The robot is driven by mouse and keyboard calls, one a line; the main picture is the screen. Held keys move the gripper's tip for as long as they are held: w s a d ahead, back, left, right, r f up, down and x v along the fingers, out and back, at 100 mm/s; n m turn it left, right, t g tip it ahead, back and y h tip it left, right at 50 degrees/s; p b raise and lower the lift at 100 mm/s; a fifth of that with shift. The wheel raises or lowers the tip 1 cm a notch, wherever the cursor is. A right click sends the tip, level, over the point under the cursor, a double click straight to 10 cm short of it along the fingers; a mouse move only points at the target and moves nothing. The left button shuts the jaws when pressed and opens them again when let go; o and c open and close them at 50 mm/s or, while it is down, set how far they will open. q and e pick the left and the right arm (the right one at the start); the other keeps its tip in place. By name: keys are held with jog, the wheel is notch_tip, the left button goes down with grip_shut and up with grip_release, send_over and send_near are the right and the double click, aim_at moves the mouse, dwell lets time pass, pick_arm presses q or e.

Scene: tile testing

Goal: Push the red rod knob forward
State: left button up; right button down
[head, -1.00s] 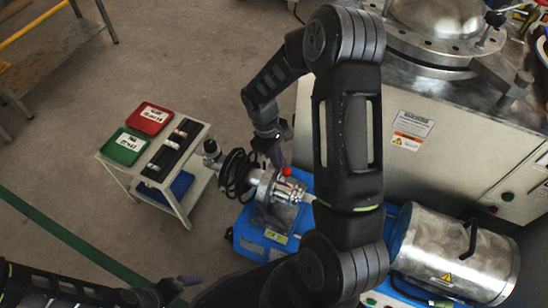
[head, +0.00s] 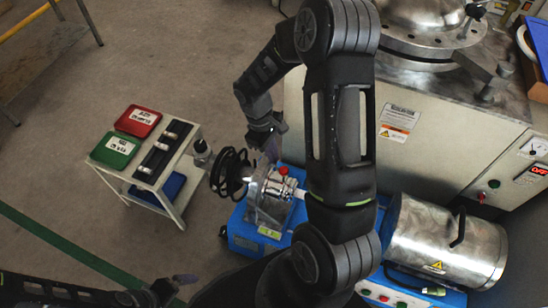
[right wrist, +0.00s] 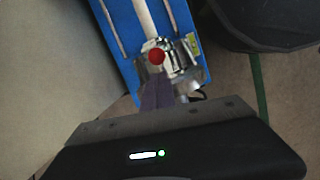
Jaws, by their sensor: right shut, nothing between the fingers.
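The red rod knob (head: 283,170) is a small red ball on top of a shiny metal fitting (head: 272,188) on the blue machine. It also shows in the right wrist view (right wrist: 157,56), above the fitting and the pale rod. My right gripper (head: 272,153) is shut and empty, fingers pointing down just beside the knob, on its upper left in the head view. In the right wrist view the closed fingertips (right wrist: 157,84) are just below the knob; I cannot tell whether they touch it. My left gripper (head: 180,281) is at the bottom left, far from the knob; its opening is unclear.
A small cart (head: 176,205) with red and green trays stands left. A metal cylinder (head: 440,240) is at right, and a large steel machine (head: 440,125) stands behind. Open floor lies left.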

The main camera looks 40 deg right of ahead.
jog(key=p+v, duration=0.1)
jog(key=v, duration=0.4)
jog(key=shift+w+r, duration=0.1)
jog(key=shift+r, duration=0.05)
